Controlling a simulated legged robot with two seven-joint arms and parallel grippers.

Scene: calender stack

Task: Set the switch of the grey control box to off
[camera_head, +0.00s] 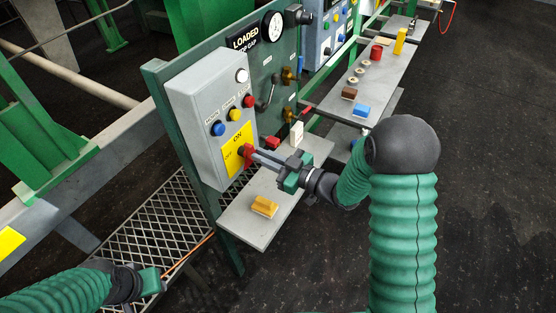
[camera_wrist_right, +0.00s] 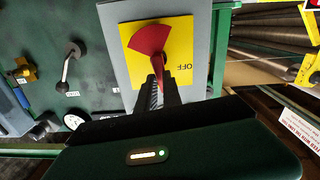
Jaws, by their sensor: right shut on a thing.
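The grey control box (camera_head: 203,112) stands on the green panel in the head view. Its yellow plate (camera_head: 235,137) reads ON at the top, and the wrist view shows OFF on the same plate (camera_wrist_right: 184,50). A red switch (camera_wrist_right: 150,40) with a fan-shaped part and a narrow handle sits on the plate; it also shows in the head view (camera_head: 246,151). My right gripper (camera_wrist_right: 157,92) is shut on the switch handle. I cannot tell exactly which label the switch points at. My left gripper (camera_head: 158,283) is low at the left, away from the box; its fingers are unclear.
A lever (camera_head: 267,95) is on the panel to the right.

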